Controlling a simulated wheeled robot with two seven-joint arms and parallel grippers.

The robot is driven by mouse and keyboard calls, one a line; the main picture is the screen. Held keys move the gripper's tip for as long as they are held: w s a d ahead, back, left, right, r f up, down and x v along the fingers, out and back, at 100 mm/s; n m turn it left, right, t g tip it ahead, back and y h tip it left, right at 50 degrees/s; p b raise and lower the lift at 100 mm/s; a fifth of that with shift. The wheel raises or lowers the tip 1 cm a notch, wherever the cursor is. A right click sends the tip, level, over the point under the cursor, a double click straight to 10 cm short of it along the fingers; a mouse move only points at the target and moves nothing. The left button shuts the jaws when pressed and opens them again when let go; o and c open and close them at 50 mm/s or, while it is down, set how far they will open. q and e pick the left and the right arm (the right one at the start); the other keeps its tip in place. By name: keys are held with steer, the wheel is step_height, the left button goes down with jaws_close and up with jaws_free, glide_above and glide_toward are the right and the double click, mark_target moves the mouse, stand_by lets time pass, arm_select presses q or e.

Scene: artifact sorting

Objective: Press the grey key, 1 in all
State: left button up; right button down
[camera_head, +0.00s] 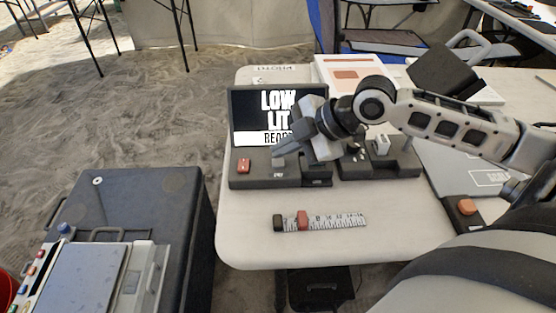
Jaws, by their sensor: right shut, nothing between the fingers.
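A dark console with a screen (248,117) stands on the white table. The screen shows large white letters, "LOW LIT" and a partly covered line below. A red key (243,165) sits on the left of the console's base. The grey key (278,163) sits to its right on the same base. My right gripper (279,151) is shut and empty, reaching from the right in front of the screen. Its fingertips are at or just above the grey key; I cannot tell whether they touch. My left gripper is not in view.
A second dark block with a light lever (380,145) stands right of the console. A ruler strip (340,222) with a red slider lies in front. An orange button (467,207) is at the right. A dark case (150,195) stands left of the table. The table's front left is clear.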

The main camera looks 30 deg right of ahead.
mark_target(284, 163)
steer(key=shift+f, duration=0.2)
steer(key=shift+f, duration=0.25)
steer(key=shift+f, duration=0.5)
stand_by(0.8)
steer(key=shift+r, duration=0.1)
steer(key=shift+r+p, duration=0.85)
steer(key=shift+p, duration=0.4)
step_height(284, 163, up, 5)
steer(key=p, duration=0.5)
steer(key=shift+r+p, duration=0.1)
steer(key=shift+p, duration=0.25)
